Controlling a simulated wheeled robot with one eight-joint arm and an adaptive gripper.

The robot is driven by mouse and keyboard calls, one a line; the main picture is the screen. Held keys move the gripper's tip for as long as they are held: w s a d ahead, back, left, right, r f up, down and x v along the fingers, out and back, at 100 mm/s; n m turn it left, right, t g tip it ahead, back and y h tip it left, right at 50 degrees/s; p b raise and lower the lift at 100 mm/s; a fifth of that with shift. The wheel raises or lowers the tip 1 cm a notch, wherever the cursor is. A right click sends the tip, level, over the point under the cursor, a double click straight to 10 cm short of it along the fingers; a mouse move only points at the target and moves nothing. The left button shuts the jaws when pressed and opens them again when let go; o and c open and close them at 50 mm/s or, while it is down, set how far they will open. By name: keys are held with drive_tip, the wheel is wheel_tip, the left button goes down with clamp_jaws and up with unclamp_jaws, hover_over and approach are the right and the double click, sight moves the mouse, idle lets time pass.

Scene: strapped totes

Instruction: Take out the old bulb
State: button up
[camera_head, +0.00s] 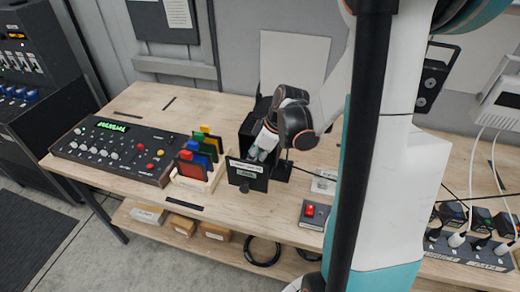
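A black box-shaped housing (247,182) with a white label and a dark knob on its front stands near the middle of the wooden bench. My gripper (262,153) reaches down from the upper right, its tip at the housing's opening behind the labelled front panel. The fingers are small and partly covered by the housing and my wrist, so I cannot tell whether they are open or shut. I cannot make out a bulb; any bulb in the housing is hidden.
A wooden rack (205,180) of coloured cards and a control console (120,148) stand left of the housing. A small box with a red switch (310,211) sits to its right. A power strip (465,250) with plugs lies far right.

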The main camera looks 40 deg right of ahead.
drive_tip(key=shift+x, duration=0.85)
clamp_jaws()
drive_tip(key=c, duration=0.9)
unclamp_jaws()
clamp_jaws()
drive_tip(key=shift+r+p, duration=1.6)
drive_tip(key=shift+r, duration=0.9)
